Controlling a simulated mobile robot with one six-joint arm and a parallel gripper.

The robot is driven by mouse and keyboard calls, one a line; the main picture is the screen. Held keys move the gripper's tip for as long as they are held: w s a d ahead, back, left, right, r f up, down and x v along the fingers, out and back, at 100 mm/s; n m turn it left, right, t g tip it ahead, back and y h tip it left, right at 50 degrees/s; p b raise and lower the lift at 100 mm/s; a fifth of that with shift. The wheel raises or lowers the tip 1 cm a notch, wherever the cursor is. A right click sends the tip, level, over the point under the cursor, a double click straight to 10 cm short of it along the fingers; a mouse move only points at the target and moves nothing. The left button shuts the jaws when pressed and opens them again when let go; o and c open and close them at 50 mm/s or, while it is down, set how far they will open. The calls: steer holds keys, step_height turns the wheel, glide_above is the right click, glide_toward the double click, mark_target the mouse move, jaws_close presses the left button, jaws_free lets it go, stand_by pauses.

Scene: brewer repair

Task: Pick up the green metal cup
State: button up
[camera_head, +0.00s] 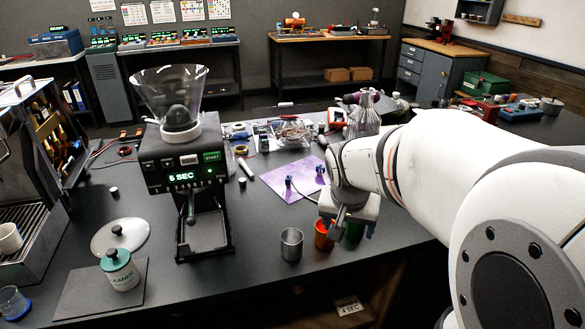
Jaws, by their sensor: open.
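The green metal cup (353,238) stands on the dark counter near its front edge. Its upper part is hidden by my gripper (353,227). The gripper points down from the right, with its open fingers right at or just above the green cup; I cannot tell whether the cup is between them. An orange-red cup (323,238) stands just left of the green cup, partly behind a finger. A bare metal cup (291,244) stands further left.
A grinder (185,165) showing "5 SEC" stands left on the counter. A purple mat (290,178) lies behind the cups, with a glass flask (363,118) beyond it. A teal-lidded jar (120,270) is at front left. Counter between grinder and metal cup is clear.

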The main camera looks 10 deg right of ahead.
mark_target(353, 237)
steer(key=w+d+f+m, duration=0.1)
steer(key=w+d, duration=0.1)
steer(key=w+d+f+m, duration=0.1)
steer(key=w, duration=0.1)
steer(key=w+d+f+m+h, duration=0.1)
steer(key=w+d, duration=0.1)
steer(key=shift+w+d+f+m, duration=0.35)
steer(key=shift+w+f+m, duration=0.05)
steer(key=shift+w+a+p+x, duration=0.1)
steer(key=shift+p+x, duration=0.1)
steer(key=shift+x, duration=1.15)
steer(key=shift+w+a+p+x, duration=0.1)
steer(key=shift+a+p+x, duration=0.1)
steer(key=shift+x, duration=1.1)
steer(key=shift+d, duration=0.1)
steer(key=shift+c, duration=0.3)
steer(key=c, duration=1)
